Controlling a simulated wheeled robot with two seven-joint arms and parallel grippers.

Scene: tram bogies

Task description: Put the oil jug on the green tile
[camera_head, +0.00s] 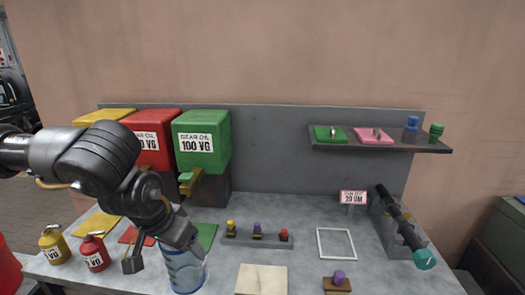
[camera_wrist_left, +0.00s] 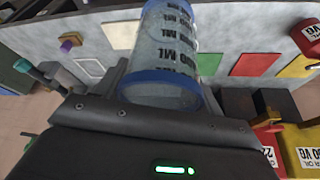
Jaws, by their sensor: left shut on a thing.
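The oil jug (camera_head: 184,272) is a clear cylinder with a blue rim and ML markings. It stands upright at the front of the bench in the head view. My left gripper (camera_head: 165,250) is shut on it near the rim. In the left wrist view the jug (camera_wrist_left: 168,50) sits between the fingers. I cannot tell whether its base touches the bench. The green tile (camera_head: 208,233) lies flat just behind and right of the jug, partly hidden by my gripper. The tile also shows in the left wrist view (camera_wrist_left: 210,62). My right gripper is not in view.
A red tile (camera_head: 130,236) and yellow tile (camera_head: 97,224) lie left. Red (camera_head: 153,139) and green (camera_head: 203,141) gear oil containers stand behind. A peg rack (camera_head: 258,241), cream tile (camera_head: 262,280) and white frame (camera_head: 336,244) lie right. Small cans (camera_head: 94,253) stand front left.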

